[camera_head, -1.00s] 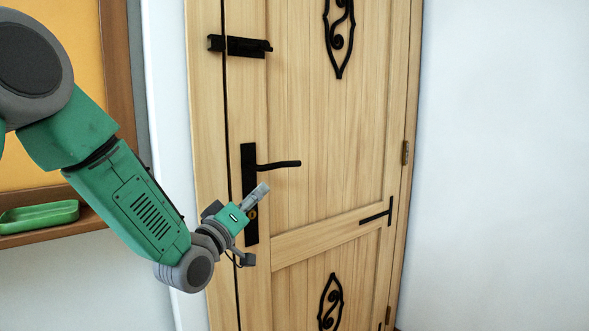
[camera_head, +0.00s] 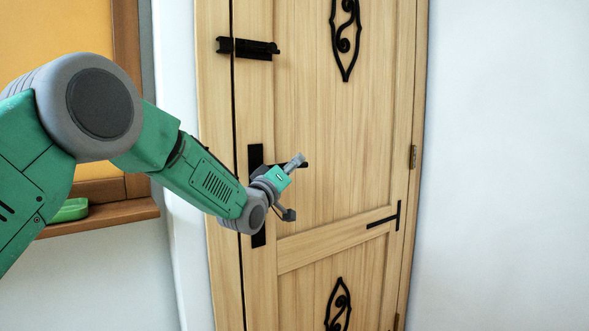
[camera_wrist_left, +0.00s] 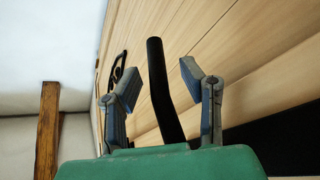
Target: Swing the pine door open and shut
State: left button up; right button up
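The pine door (camera_head: 330,150) stands closed in its frame in the head view. Its black lever handle (camera_head: 304,165) sits on a tall black plate (camera_head: 257,158), partly hidden behind my left gripper (camera_head: 294,186). In the left wrist view, the black lever (camera_wrist_left: 160,88) runs between the two spread fingers of my left gripper (camera_wrist_left: 162,88). A visible gap separates each finger from the lever, so the gripper is open around it and not clamped. My right gripper is in neither view.
A black bolt latch (camera_head: 248,48) is fixed high on the door's left side. Hinges (camera_head: 413,157) show at its right edge. The white wall (camera_head: 510,170) at right is clear.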

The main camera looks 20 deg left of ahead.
pick_arm(q)
jog(key=shift+d, duration=0.35)
jog(key=shift+a, duration=0.15)
grip_shut()
jog(key=shift+w+a, duration=0.1)
jog(key=shift+a, duration=0.1)
jog(key=shift+p, duration=0.65)
jog(key=shift+s+a+f+m+g+y+p, duration=0.2)
jog(key=shift+f+m+g+p, duration=0.7)
jog(key=shift+p, duration=1.45)
jog(key=shift+s+a+f+m+g+y+p, duration=0.15)
jog(key=shift+f+g+y+p, duration=0.25)
jog(key=shift+g+p, duration=1.4)
jog(key=shift+s+a+f+m+g+y+p, duration=0.2)
jog(key=shift+f+m+g+p, duration=0.5)
jog(key=shift+p, duration=2.15)
jog(key=shift+f, duration=0.1)
